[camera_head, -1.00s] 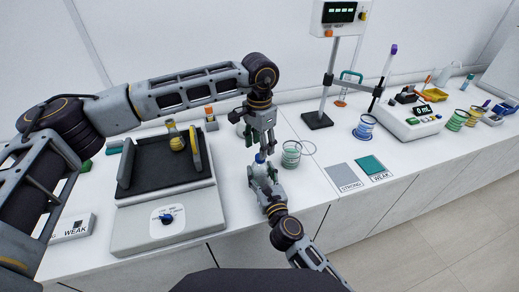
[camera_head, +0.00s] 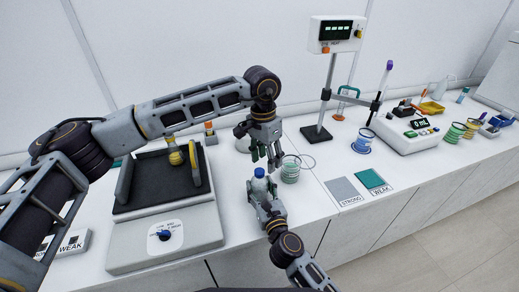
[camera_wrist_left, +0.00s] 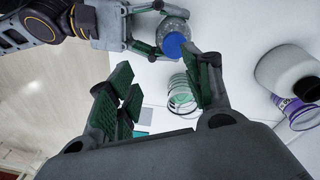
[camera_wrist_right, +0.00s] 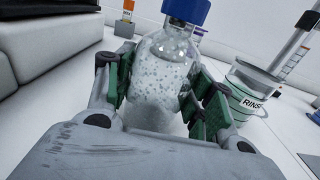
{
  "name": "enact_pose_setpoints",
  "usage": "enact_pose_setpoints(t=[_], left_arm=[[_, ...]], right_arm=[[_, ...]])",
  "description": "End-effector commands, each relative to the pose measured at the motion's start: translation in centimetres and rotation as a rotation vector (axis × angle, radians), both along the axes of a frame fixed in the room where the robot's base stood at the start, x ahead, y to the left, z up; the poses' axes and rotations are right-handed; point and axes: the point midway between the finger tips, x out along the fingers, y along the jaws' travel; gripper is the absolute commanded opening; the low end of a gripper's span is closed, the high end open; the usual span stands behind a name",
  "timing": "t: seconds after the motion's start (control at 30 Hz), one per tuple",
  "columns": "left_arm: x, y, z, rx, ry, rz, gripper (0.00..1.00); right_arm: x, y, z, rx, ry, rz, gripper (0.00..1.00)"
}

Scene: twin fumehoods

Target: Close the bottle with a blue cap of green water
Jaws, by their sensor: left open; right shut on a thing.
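A clear bottle (camera_head: 258,187) with a blue cap (camera_head: 259,172) on its mouth stands upright near the bench's front edge. In the right wrist view the bottle (camera_wrist_right: 160,75) looks clear and speckled, with the cap (camera_wrist_right: 186,10) on top; I cannot make out green water in it. My right gripper (camera_wrist_right: 158,98) is shut around the bottle's body. My left gripper (camera_head: 272,160) is open and empty, above and slightly right of the cap.
A green-striped glass beaker (camera_head: 290,170), marked RINSE in the right wrist view (camera_wrist_right: 252,98), stands close right of the bottle. A stand (camera_head: 318,132) is behind right. Bench around the STRONG and WEAK mats (camera_head: 370,178) is clear.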

Motion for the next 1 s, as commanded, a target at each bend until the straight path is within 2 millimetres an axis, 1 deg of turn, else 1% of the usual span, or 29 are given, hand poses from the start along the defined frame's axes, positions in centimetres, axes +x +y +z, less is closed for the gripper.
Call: enact_pose_setpoints(t=[1.0], left_arm=[[0.5, 0.1, 1.5, 0.013, 0.046, 0.828, 0.5]], right_arm=[[0.0, 0.0, 0.0, 0.0, 0.0, 0.0, 0.0]])
